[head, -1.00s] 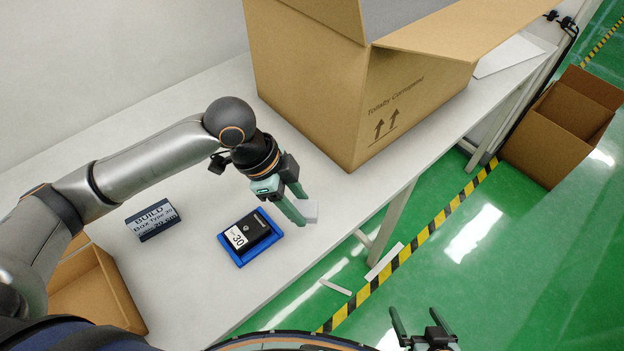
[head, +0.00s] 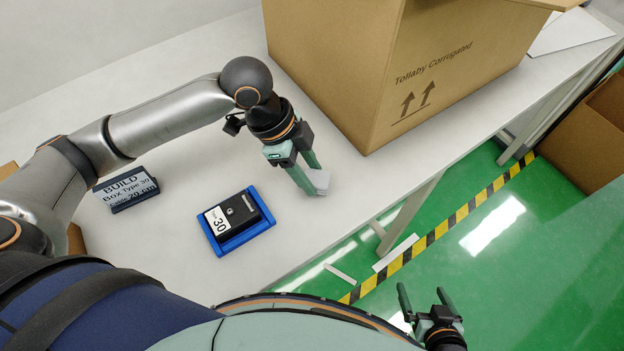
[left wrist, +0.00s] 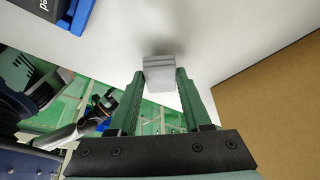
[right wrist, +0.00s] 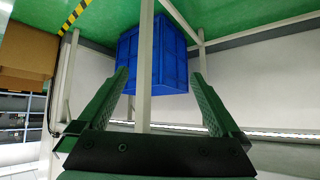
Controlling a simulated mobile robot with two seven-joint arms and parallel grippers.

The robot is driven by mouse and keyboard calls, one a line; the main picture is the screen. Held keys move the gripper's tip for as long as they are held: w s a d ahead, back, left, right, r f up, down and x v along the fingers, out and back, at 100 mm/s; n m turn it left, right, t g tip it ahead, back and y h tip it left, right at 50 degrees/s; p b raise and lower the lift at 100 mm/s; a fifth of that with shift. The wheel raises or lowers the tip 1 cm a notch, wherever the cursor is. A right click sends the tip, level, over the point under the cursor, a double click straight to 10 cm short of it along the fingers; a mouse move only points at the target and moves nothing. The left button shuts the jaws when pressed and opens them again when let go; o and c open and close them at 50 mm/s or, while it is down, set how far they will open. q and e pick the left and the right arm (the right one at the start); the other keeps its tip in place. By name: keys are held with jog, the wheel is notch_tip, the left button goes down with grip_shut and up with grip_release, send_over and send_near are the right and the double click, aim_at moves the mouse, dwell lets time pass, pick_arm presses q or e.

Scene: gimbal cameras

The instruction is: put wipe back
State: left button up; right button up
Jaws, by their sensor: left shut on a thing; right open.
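The wipe, a small white-grey folded block (head: 321,182), is pinched between the fingertips of my left gripper (head: 314,180). In the left wrist view the wipe (left wrist: 160,78) sits across the two green fingertips, over the white table (head: 190,285). I cannot tell whether it touches the tabletop. It is near the table's front edge, between a blue tray and a large carton. My right gripper (head: 422,292) is open and empty, low beyond the table edge. In the right wrist view its fingers are apart.
A black device labelled 30 (head: 244,211) lies in the blue tray (head: 261,230). A dark BUILD box sign (head: 128,190) stands to the left. The large carton (head: 345,75) fills the table's back right. A blue crate (right wrist: 130,55) shows beyond my right gripper.

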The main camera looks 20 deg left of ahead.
pick_arm(q)
jog(key=shift+s+f+b, duration=0.1)
jog(key=shift+f+b, duration=0.45)
jog(key=shift+f, duration=0.3)
jog(key=shift+f+b, duration=0.1)
jog(key=shift+b, duration=0.2)
pick_arm(e)
jog(key=shift+w+a+f, duration=0.55)
jog(key=shift+w+f, duration=0.05)
jog(key=shift+w, duration=0.2)
pick_arm(q)
jog(key=o, duration=1.2)
pick_arm(e)
jog(key=shift+s+d+f, duration=0.2)
pick_arm(q)
jog(key=shift+r, duration=0.4)
jog(key=p+v, duration=0.2)
jog(key=v, duration=0.9)
jog(key=shift+r, duration=0.25)
pick_arm(e)
jog(key=shift+s+d+r, duration=0.3)
jog(key=shift+d+r, duration=0.2)
jog(key=shift+d, duration=0.05)
